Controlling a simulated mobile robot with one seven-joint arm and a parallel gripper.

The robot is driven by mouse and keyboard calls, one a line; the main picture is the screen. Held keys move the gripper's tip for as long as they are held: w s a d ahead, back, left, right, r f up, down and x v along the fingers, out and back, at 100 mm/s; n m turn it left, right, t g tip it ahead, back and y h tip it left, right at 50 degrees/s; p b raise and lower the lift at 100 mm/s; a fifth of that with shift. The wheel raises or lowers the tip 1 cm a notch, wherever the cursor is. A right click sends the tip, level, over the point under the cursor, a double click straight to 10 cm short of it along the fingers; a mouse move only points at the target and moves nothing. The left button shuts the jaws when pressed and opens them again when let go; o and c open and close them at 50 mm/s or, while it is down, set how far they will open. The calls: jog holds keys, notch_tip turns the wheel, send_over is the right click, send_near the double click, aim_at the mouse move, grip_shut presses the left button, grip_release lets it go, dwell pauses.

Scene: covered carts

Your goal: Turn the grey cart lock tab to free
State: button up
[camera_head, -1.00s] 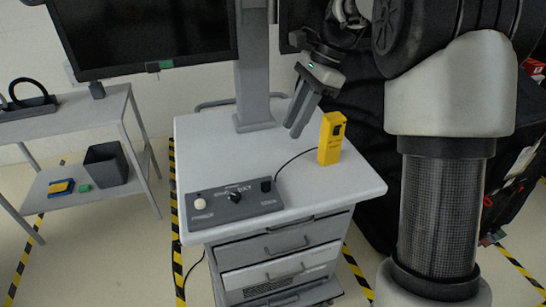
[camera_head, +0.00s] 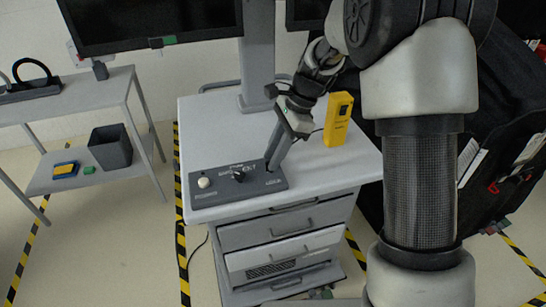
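A grey control panel (camera_head: 212,202) lies along the front left of the white-topped cart (camera_head: 345,170). It bears a white round button (camera_head: 203,183) and a black knob (camera_head: 239,175) with small lettering around it that I cannot read clearly. My gripper (camera_head: 270,163) points down at the panel's right end, right of the black knob. Its fingers overlap from this angle, so their opening does not show. They hide the small dark piece at that end; I cannot tell whether they touch it. No part clearly reads as a grey lock tab.
A yellow handheld device (camera_head: 337,121) stands upright on the cart top, right of my gripper. A monitor post (camera_head: 258,60) rises behind. A side table (camera_head: 60,107) with a dark bin (camera_head: 110,147) stands left. Black covered bulk (camera_head: 500,140) is at the right.

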jog(key=shift+s+a+f, duration=0.1)
jog(key=shift+f, duration=0.2)
grip_shut()
